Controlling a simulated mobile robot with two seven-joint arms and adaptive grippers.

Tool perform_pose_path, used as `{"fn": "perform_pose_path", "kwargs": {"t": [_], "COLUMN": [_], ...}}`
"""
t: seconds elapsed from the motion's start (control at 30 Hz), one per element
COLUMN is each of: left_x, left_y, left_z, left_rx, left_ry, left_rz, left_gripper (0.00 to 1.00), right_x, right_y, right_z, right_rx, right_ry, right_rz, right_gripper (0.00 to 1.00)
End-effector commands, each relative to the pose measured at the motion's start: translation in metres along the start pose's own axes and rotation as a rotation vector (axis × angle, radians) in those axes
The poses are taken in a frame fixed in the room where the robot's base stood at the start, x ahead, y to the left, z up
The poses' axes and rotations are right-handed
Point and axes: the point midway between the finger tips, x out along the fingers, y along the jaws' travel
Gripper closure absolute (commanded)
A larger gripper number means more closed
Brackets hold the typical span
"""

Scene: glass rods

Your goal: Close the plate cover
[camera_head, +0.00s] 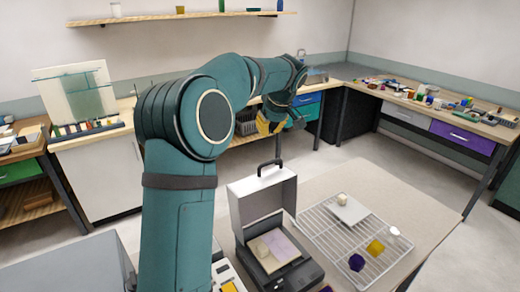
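The plate cover (264,203) is a pale lid with a dark handle (271,166) on its top edge. It stands raised, nearly upright, at the back of a dark box (285,277). Inside the open box lies a pale plate (283,246) with a whitish lump on it. My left gripper (270,127), with yellow parts at its end, appears above the handle in the picture, apart from the cover. Its fingers are small and partly hidden, so I cannot tell whether they are open. My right gripper is out of view.
A wire rack (328,243) right of the box carries a white plate (348,209), a yellow cube (375,248), a purple block (356,262) and a whitish piece (394,232). Bare table (415,210) lies right of the rack. Cluttered benches line the walls.

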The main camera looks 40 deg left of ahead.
Motion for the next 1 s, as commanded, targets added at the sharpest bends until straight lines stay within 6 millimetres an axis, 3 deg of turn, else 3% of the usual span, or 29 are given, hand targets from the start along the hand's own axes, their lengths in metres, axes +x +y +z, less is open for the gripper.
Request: {"fn": "perform_pose_path", "kwargs": {"t": [0.27,0.77,1.0], "left_x": [0.009,0.101,0.087], "left_y": [-0.002,-0.002,-0.001], "left_z": [-0.002,-0.002,0.029], "left_rx": [-0.008,-0.006,-0.005], "left_ry": [0.002,0.0,0.001], "left_rz": [-0.006,-0.006,-0.001], "left_gripper": [1.0,1.0,1.0], "right_x": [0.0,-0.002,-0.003], "right_y": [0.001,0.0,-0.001], "right_z": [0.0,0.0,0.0], "right_rx": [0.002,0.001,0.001], "right_ry": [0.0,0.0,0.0], "right_rz": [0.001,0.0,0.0], "right_gripper": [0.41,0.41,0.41]}}
